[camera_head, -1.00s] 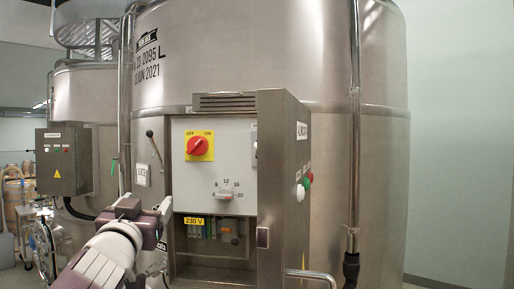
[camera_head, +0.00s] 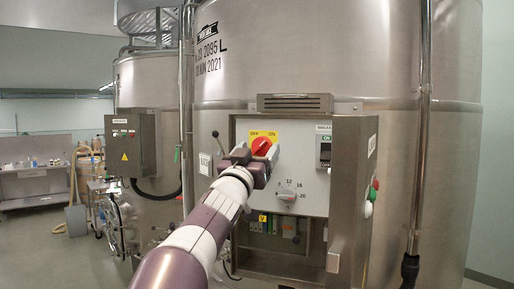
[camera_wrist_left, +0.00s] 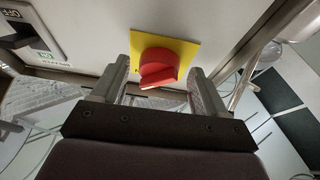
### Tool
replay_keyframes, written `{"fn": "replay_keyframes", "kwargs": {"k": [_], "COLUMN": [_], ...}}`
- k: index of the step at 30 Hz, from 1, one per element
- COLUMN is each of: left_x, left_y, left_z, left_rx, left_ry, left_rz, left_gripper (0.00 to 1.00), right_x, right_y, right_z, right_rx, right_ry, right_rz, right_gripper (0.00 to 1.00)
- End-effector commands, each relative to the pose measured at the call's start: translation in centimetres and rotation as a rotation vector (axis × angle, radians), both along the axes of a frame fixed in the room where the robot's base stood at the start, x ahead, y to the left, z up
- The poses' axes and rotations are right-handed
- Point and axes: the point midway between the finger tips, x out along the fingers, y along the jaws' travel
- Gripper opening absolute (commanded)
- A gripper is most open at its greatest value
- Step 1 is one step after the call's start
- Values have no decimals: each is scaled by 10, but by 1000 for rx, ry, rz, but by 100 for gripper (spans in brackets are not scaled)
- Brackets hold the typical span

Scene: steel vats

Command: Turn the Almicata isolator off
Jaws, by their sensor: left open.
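The isolator is a red rotary knob (camera_head: 262,145) on a yellow plate marked OFF on the left and ON on the right, at the top left of the grey control panel (camera_head: 312,186). The knob's grip slants up to the right, towards ON. My left gripper (camera_head: 250,157) is open just in front of and below the knob. In the left wrist view the knob (camera_wrist_left: 158,68) sits between the two spread fingers (camera_wrist_left: 160,85), with a gap to each. Contact is not visible. My right gripper is out of view.
A breaker switch (camera_head: 325,152) showing ON sits right of the knob. A numbered dial (camera_head: 287,196) is below it. The open cabinet's side wall (camera_head: 352,195) juts out at right, with coloured buttons. A small lever (camera_head: 216,136) stands at left. A second vat and control box (camera_head: 130,143) stand farther left.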

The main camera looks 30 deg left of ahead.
Motion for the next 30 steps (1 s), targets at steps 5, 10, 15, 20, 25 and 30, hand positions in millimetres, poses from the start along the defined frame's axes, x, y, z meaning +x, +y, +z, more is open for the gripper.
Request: {"fn": "replay_keyframes", "kwargs": {"k": [5, 10, 15, 20, 25, 30], "left_x": [0, 0, 0, 0, 0, 0], "left_y": [0, 0, 0, -1, -3, -5], "left_z": [-1, -1, -1, -3, -5, -4], "left_rx": [0, 0, -5, -44, -135, -279], "left_ry": [0, 1, -1, -6, -24, -48], "left_rz": [0, 0, 0, -1, -4, -6], "left_gripper": [63, 18, 18, 18, 18, 18], "right_x": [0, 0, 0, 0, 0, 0], "right_y": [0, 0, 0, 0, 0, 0], "right_z": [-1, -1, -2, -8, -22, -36], "right_rx": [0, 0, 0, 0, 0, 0], "right_ry": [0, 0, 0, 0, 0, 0], "right_rz": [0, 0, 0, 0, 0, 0], "right_gripper": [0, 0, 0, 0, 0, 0]}}
